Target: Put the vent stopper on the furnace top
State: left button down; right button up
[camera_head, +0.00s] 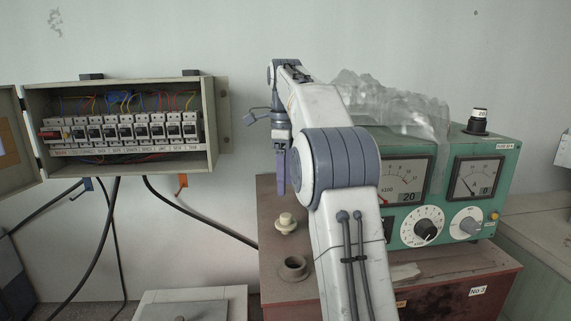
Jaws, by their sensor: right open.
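The cream vent stopper (286,223) stands upright on the reddish-brown furnace top (268,206), near its left edge. A dark round vent collar (293,268) with an open hole is in front of the stopper on the same top. My right gripper (281,188) points down just above and behind the stopper in the picture. It is open, with nothing seen between its fingers; they overlap in this view, so the gap is hidden. My right arm covers the middle of the furnace top. My left gripper is out of view.
A green meter box (462,215) with dials stands on the furnace's right part, with crumpled clear plastic (395,105) and a black knob (478,121) on top. An open fuse box (120,140) hangs on the left wall. Dark cables (200,220) run below it.

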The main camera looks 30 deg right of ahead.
notch_tip(320, 180, up, 4)
jog(key=shift+f+p, duration=0.2)
jog(key=shift+p, duration=0.3)
jog(key=s+a+f+n, duration=0.1)
jog(key=a+f+n, duration=0.3)
jog(key=a+n, duration=0.85)
jog(key=s+a+f+n, duration=0.3)
jog(key=s+a+n, duration=0.1)
jog(key=a, duration=0.3)
jog(key=s+a+f+n, duration=0.4)
jog(key=s+a, duration=0.1)
jog(key=a, duration=0.2)
jog(key=s+a+f+n, duration=0.2)
jog(key=s+f+n, duration=0.4)
jog(key=s, duration=0.3)
jog(key=s+a+f+n+y, duration=0.1)
jog(key=s+f+n, duration=0.4)
jog(key=s+n, duration=0.3)
jog(key=shift+s+a+f, duration=0.35)
jog(key=shift+s+a, duration=0.05)
jog(key=shift+s, duration=0.45)
